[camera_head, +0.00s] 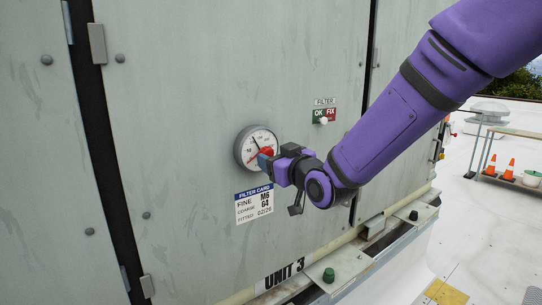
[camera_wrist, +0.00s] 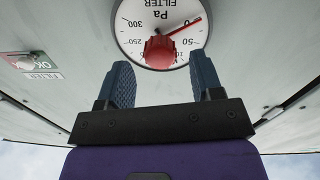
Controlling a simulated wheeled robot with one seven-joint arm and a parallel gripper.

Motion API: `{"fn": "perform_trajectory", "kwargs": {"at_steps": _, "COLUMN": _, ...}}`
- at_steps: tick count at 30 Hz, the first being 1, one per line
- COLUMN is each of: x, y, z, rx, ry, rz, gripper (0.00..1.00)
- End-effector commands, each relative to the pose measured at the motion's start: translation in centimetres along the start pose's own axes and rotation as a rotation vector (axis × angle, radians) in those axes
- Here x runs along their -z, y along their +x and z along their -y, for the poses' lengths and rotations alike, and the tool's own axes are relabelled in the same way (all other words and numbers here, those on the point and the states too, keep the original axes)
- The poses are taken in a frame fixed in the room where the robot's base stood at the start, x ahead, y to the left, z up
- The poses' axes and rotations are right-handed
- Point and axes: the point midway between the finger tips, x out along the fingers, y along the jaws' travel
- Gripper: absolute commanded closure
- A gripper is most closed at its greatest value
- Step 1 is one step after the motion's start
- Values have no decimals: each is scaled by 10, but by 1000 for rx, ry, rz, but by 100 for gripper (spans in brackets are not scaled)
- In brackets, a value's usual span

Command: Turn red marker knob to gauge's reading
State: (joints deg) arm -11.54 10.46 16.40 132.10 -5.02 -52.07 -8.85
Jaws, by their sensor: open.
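The round white filter gauge (camera_head: 244,146) is on the grey cabinet wall; in the head view its dark needle points up and left, its exact reading too small to tell. My gripper also shows in the head view (camera_head: 267,162).
A filter card (camera_head: 253,204) is below the gauge. An OK/FIX filter switch (camera_head: 324,116) is to its right and also shows in the wrist view (camera_wrist: 28,62). A rail runs along the cabinet's base. Orange cones (camera_head: 509,168) stand far right.

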Motion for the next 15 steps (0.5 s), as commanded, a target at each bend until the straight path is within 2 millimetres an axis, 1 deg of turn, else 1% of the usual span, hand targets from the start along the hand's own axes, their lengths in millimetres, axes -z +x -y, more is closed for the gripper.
{"fn": "perform_trajectory", "kwargs": {"at_steps": 1, "x": 0, "y": 7, "z": 0, "rx": 0, "ry": 1, "rz": 1, "gripper": 40}}
{"fn": "perform_trajectory", "kwargs": {"at_steps": 6, "x": 0, "y": 19, "z": 0, "rx": 0, "ry": 0, "rz": 1, "gripper": 40}}
{"fn": "perform_trajectory", "kwargs": {"at_steps": 15, "x": 0, "y": 22, "z": 0, "rx": -1, "ry": 0, "rz": 1, "gripper": 40}}
